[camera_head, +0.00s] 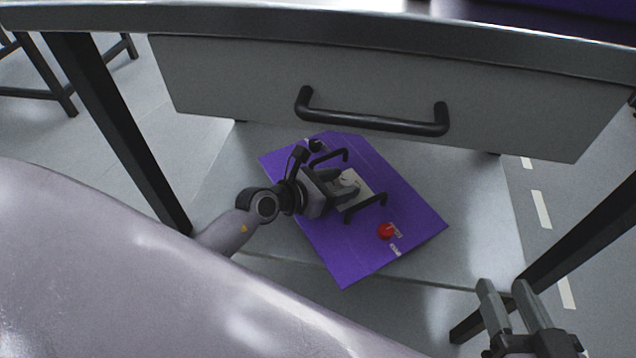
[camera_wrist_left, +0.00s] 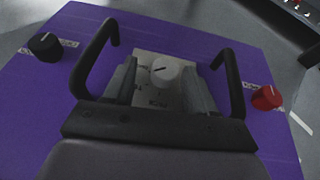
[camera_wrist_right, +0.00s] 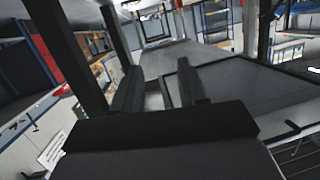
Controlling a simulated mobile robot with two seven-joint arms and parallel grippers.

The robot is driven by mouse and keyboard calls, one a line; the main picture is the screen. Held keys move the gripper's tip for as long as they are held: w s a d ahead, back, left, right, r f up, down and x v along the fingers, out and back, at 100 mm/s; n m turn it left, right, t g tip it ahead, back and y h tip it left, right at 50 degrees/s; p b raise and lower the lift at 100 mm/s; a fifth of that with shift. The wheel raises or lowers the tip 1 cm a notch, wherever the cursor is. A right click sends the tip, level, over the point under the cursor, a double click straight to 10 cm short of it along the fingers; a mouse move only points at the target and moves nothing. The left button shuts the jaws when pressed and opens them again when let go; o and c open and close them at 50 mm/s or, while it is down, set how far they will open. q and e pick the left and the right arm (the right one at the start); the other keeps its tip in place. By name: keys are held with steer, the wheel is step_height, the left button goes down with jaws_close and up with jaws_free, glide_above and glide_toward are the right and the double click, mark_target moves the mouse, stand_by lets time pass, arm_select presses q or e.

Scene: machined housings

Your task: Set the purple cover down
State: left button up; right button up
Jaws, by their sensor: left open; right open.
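The purple cover (camera_head: 410,214) lies on the grey lower shelf under the drawer, turned at an angle. It carries two black handles, a black knob, a red knob (camera_head: 386,231) and a pale plate with a white knob. In the left wrist view the cover (camera_wrist_left: 215,50) fills most of the picture. My left gripper (camera_head: 350,187) is open above the pale plate, between the two handles, with its fingers either side of the white knob (camera_wrist_left: 166,72). I cannot tell whether the fingers touch the cover. My right gripper (camera_head: 501,290) is open and empty at the lower right, apart from the cover.
A grey drawer front (camera_head: 250,85) with a black handle (camera_head: 372,122) hangs above the cover. Dark table legs (camera_head: 115,130) stand left and right. The lower shelf (camera_head: 470,215) has bare room right of the cover. Something purple (camera_head: 560,15) is on the tabletop.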

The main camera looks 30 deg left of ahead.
arm_select(q)
steer(key=r+p+v, duration=0.1)
steer(key=p+v, duration=0.3)
steer(key=v, duration=0.8)
steer(key=d+r+n+t+y, duration=0.1)
steer(key=d+r+n+t, duration=0.3)
steer(key=n, duration=0.8)
steer(key=r+n+t+y, duration=0.1)
steer(key=r+n, duration=0.4)
steer(key=n, duration=0.7)
steer(key=s+d+f+n+g+h, duration=0.1)
steer(key=s+d+n+g+h, duration=0.2)
steer(key=d+n, duration=0.6)
steer(key=s+n+g, duration=0.2)
steer(key=s+n, duration=0.1)
steer(key=n, duration=0.3)
steer(key=shift+s+d+f, duration=0.35)
steer(key=shift+d+f, duration=0.05)
arm_select(e)
steer(key=shift+w+a+f+m+g+y, duration=0.1)
steer(key=shift+w+a+m+g+y, duration=0.1)
steer(key=shift+a+m+g, duration=0.35)
steer(key=shift+w+a+m+g+y, duration=0.25)
steer(key=shift+a+g, duration=0.1)
steer(key=shift+a, duration=0.35)
